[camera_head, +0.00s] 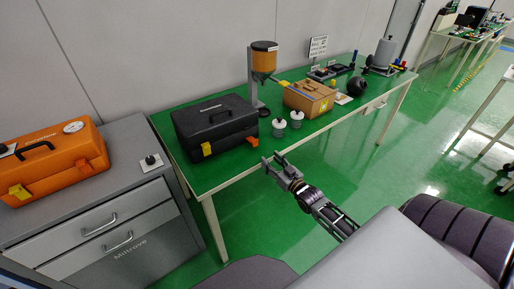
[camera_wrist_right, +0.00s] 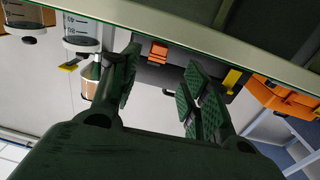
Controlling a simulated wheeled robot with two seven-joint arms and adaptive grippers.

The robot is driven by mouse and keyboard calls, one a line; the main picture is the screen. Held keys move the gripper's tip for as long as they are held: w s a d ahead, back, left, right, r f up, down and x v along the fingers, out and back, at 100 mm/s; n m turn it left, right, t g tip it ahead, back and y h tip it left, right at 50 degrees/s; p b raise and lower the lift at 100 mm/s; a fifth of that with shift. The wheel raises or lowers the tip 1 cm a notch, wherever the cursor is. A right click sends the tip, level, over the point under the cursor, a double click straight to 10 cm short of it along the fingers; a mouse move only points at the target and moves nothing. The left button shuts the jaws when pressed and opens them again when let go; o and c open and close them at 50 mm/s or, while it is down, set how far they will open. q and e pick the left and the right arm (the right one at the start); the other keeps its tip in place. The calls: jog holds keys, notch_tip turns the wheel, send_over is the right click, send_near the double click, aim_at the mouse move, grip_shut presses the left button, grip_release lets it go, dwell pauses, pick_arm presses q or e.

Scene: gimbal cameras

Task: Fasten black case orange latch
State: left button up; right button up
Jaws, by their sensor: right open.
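A yellow latch (camera_head: 206,149) is at the left of the same face. My right gripper (camera_head: 277,163) is open and empty, in front of the case and a little right of the orange latch, apart from it. The right wrist view looks upside down; the orange latch (camera_wrist_right: 158,50) shows beyond and between the spread fingers (camera_wrist_right: 162,88), and the yellow latch (camera_wrist_right: 232,79) is right. My left gripper is out of view.
Two small white-and-grey canisters (camera_head: 279,127) stand just right of the case. An orange case (camera_head: 52,162) sits on the grey cabinet (camera_head: 130,205) at left. The floor in front is clear.

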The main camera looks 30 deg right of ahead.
aim_at(256, 145)
jog(key=shift+w, duration=1.05)
jog(key=shift+w+a, duration=0.1)
jog(key=shift+w, duration=2.75)
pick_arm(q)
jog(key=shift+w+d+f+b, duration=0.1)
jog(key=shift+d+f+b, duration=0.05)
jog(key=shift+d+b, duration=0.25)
pick_arm(e)
jog(key=shift+w+a, duration=0.1)
jog(key=shift+w, duration=1.5)
jog(key=c, duration=0.9)
